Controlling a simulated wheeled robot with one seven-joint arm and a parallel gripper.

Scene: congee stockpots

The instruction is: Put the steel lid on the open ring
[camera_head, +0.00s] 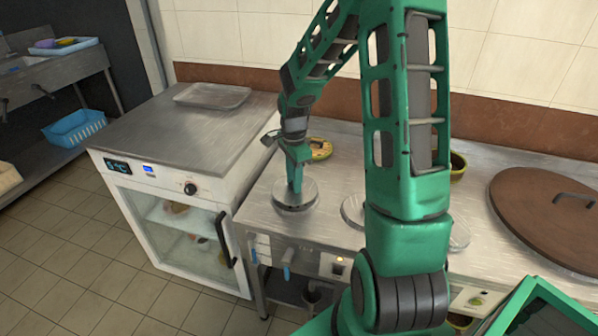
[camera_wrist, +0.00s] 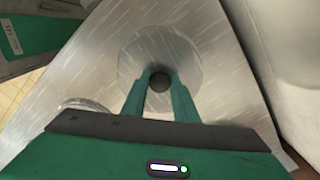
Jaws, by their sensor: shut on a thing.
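The steel lid (camera_head: 307,197) is a round, shiny disc at the front left of the steel counter in the head view. The lid also fills the middle of the wrist view (camera_wrist: 178,48), with a dark round knob (camera_wrist: 160,84) at its centre. My gripper (camera_head: 295,186) points down over the lid; in the wrist view its green fingers (camera_wrist: 160,80) are shut on the knob. I cannot tell whether the lid touches what is below it. Another round steel piece (camera_head: 351,208) shows right of the lid, partly hidden by my arm; I cannot tell whether it is the open ring.
A yellow-green dish (camera_head: 320,149) lies behind the lid. A large brown lid (camera_head: 550,215) covers the counter's right side. A white glass-door cabinet (camera_head: 175,215) stands left, with a clear tray (camera_head: 212,95) on top. A curved rim (camera_wrist: 85,104) shows left in the wrist view.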

